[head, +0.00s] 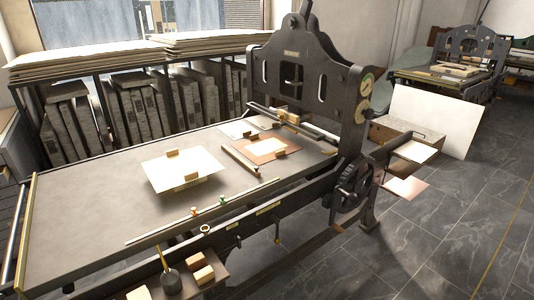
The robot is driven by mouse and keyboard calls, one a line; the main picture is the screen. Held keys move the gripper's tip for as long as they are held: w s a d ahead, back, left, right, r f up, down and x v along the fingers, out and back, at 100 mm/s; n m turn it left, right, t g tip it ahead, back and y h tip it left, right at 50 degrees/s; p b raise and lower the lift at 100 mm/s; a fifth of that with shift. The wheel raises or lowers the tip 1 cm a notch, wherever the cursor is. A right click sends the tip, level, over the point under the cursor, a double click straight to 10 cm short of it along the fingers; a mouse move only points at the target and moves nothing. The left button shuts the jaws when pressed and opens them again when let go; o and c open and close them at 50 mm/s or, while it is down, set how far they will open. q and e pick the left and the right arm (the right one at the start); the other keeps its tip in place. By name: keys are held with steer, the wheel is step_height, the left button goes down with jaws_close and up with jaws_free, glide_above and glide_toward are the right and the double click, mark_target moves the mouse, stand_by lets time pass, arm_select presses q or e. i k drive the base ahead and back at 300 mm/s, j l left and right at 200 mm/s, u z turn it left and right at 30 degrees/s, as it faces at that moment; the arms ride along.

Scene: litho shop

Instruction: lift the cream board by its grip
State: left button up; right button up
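A cream board (205,165) lies on the left-centre part of the press bed (95,205). It has a small tan grip (172,154) at its far edge and a wider tan grip (192,178) near its front edge. Nothing covers it, and nothing touches it from above. Neither of my grippers is in the head view.
The dark press frame (305,75) rises right of the board. A copper-coloured sheet (260,153) and a dark bar (240,160) lie between them. A thin rod (165,232) with coloured knobs runs along the bed's front. A shelf of slabs (135,105) stands behind.

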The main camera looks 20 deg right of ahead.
mark_target(175, 169)
steer(key=l+u, duration=0.1)
steer(key=u, duration=0.3)
steer(key=l+u, duration=0.15)
steer(key=u, duration=0.25)
steer(key=l+u, duration=0.25)
steer(key=l, duration=0.3)
steer(key=l+u, duration=0.2)
steer(key=l, duration=0.35)
steer(key=k+l+u, duration=0.25)
steer(key=l, duration=0.25)
steer(key=i, duration=0.1)
